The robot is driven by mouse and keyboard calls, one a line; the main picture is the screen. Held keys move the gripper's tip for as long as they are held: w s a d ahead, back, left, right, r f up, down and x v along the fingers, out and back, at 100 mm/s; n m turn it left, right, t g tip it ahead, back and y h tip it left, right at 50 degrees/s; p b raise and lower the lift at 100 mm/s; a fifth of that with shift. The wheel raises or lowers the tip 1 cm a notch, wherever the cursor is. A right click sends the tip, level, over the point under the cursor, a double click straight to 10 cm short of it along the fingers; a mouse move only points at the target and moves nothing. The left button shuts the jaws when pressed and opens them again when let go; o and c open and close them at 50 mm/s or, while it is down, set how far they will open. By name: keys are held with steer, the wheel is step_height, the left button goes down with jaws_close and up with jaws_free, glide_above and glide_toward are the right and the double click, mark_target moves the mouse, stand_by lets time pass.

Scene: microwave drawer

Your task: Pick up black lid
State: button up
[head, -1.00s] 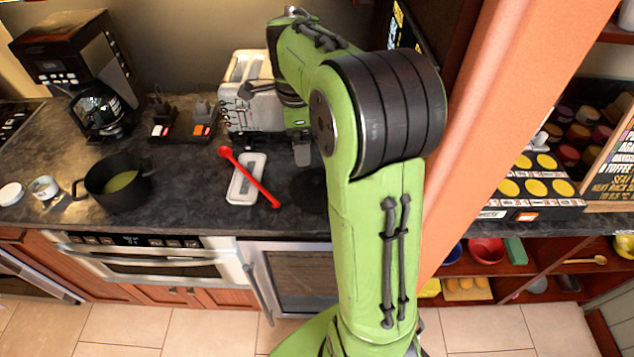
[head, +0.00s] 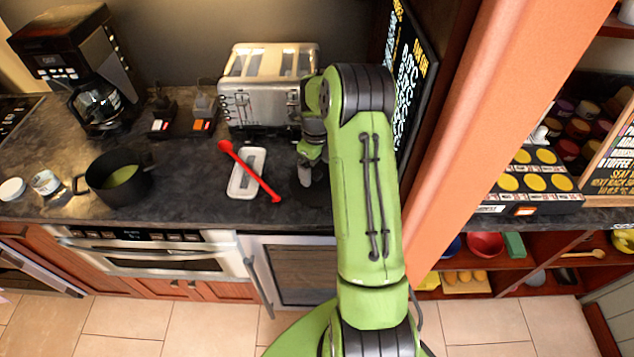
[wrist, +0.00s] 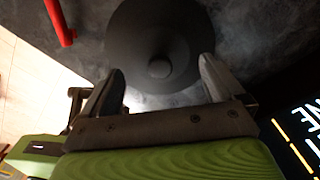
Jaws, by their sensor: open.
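The black lid (wrist: 158,40) shows in the wrist view as a dark round disc with a small round knob (wrist: 159,68) at its middle. It lies on the dark counter. My gripper (wrist: 160,72) is open, with one finger on each side of the knob in that picture. I cannot tell how far the fingertips are above the lid, and nothing is between them that I can see held. In the head view my gripper (head: 306,180) points down over the counter, right of the red spoon, and the lid is mostly hidden there.
A red spoon (head: 247,170) lies across a white tray (head: 238,184) left of my gripper. A steel toaster (head: 262,88) stands behind. A black pot (head: 112,181) stands further left. A black sign (head: 412,85) and an orange post (head: 500,130) stand close on the right.

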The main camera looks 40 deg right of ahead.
mark_target(317, 173)
step_height(317, 173, down, 3)
steer(key=shift+f, duration=0.1)
steer(key=shift+s, duration=0.15)
jaws_close()
stand_by(0.3)
